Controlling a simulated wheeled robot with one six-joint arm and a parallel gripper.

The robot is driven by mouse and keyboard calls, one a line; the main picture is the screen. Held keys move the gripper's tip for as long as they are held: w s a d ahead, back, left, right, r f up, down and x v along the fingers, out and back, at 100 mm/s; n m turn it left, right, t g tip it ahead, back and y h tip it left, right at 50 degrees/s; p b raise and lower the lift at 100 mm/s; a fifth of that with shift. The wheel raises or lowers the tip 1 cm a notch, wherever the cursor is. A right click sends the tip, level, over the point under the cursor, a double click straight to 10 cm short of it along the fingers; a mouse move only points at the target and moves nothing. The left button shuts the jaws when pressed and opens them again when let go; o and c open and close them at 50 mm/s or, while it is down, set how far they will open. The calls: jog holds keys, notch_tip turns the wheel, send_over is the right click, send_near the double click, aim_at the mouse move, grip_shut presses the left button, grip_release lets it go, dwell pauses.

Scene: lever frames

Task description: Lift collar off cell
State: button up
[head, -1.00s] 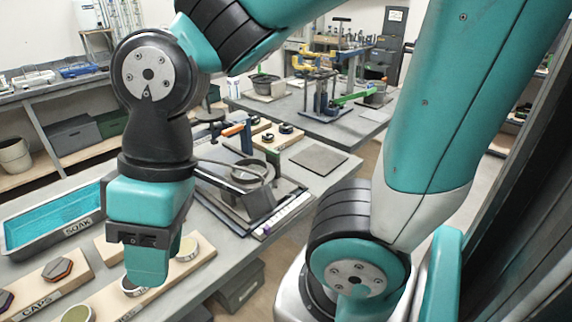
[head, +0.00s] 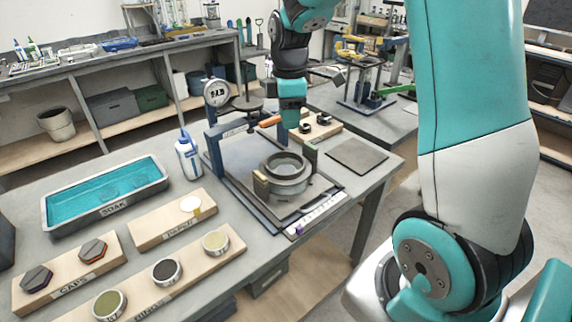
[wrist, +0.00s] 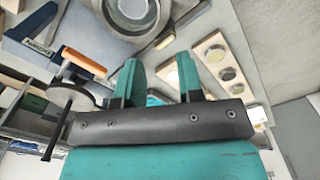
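A round grey metal cell (head: 286,187) stands on the dark base plate on the bench. A wide ring on top looks like the collar (head: 287,163); I cannot tell exactly where it meets the cell. In the wrist view the round metal rim (wrist: 158,22) shows at the top edge, partly cut off. My gripper (head: 291,122) is beyond and above the cell in the head view. In the wrist view its two teal fingers (wrist: 159,72) are apart with nothing held between them.
A blue press frame (head: 216,150) with a gauge and an orange handle stands just left of my gripper. A soak tray (head: 108,207), a white bottle (head: 188,158) and wooden boards with caps and rings lie left. A flat grey pad (head: 357,154) lies right.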

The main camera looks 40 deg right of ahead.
notch_tip(320, 180, down, 10)
jog(key=shift+f+p, duration=0.2)
jog(key=shift+p, duration=0.7)
jog(key=shift+w+f+p, duration=0.2)
jog(key=shift+f+p, duration=0.8)
jog(key=shift+f, duration=2.1)
grip_shut()
